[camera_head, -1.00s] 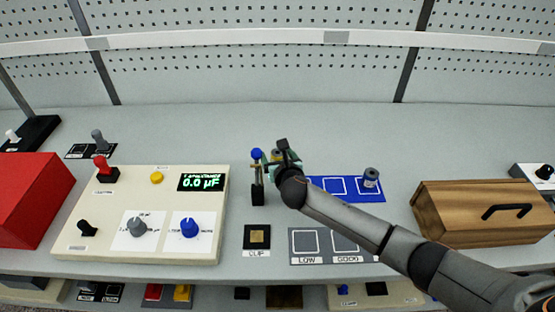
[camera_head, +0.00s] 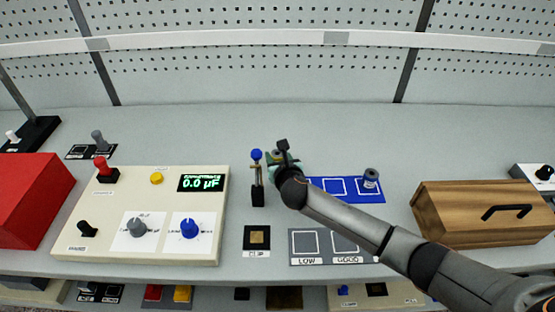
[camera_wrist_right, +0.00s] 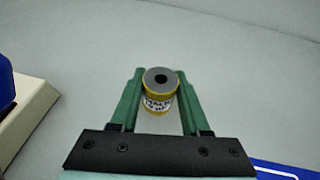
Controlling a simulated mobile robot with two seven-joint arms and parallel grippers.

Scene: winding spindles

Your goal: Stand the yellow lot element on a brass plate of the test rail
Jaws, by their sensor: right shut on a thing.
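The yellow lot element (camera_wrist_right: 160,93) is a small cylinder with a grey top, a dark centre hole and a white printed label. In the right wrist view it sits upright between the green fingers of my right gripper (camera_wrist_right: 160,100), which is shut on it. In the head view the right gripper (camera_head: 277,158) is beside the blue-knobbed post, and the element is mostly hidden there. A brass plate (camera_head: 257,237) lies on a black square in front of the post. My left gripper is not in view.
A cream meter box (camera_head: 70,215) reading 0.0 µF stands at left. The blue-knobbed post (camera_head: 257,180) is close to my right gripper. A blue mat (camera_head: 345,197) bears a blue-and-grey element (camera_head: 371,179). A grey LOW/GOOD mat (camera_head: 305,258) and wooden box (camera_head: 440,205) lie right.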

